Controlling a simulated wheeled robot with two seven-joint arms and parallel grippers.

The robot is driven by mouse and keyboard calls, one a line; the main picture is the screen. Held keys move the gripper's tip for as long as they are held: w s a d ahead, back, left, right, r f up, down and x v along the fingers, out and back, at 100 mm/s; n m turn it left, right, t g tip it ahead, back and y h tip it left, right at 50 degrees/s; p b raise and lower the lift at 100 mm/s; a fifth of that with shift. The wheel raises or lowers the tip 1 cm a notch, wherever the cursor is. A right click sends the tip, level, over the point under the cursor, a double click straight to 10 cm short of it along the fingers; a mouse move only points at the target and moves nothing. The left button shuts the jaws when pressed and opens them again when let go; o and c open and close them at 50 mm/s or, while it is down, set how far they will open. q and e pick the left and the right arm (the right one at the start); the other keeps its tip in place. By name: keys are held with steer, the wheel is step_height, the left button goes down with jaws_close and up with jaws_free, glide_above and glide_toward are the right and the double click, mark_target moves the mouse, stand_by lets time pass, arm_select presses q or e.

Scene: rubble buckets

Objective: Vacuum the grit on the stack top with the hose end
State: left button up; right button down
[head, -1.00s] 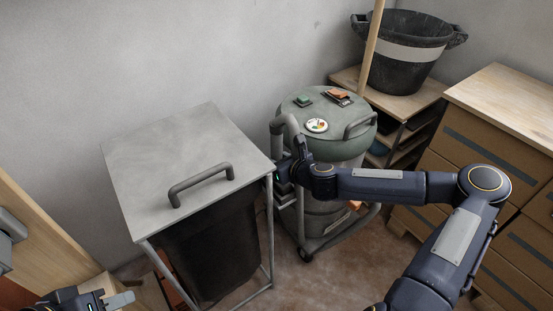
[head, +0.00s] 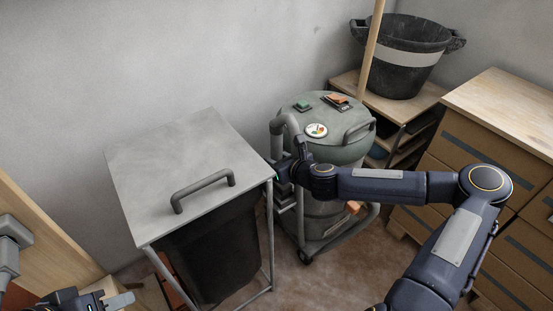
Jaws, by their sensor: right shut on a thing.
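The vacuum (head: 336,152), a grey-green drum on a wheeled frame, stands in the middle with a grey hose (head: 276,125) curving down its left side. My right gripper (head: 284,172) is at the hose, between the vacuum and the lidded bin, shut on what appears to be the hose. Its fingertips and the hose end are mostly hidden. My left gripper (head: 112,301) is at the bottom left edge, partly cut off, away from the vacuum; whether it is open is unclear. I cannot make out any grit or identify the stack top.
A grey lid (head: 190,160) with a bar handle tops a framed black bin (head: 215,250) left of the vacuum. A black bucket (head: 403,55) stands on a wooden shelf (head: 385,95) behind. Wooden drawers (head: 480,155) close off the right. Some floor shows in front.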

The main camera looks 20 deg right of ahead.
mark_target(280, 153)
steer(key=shift+r+p, duration=1.1)
steer(key=shift+r, duration=0.5)
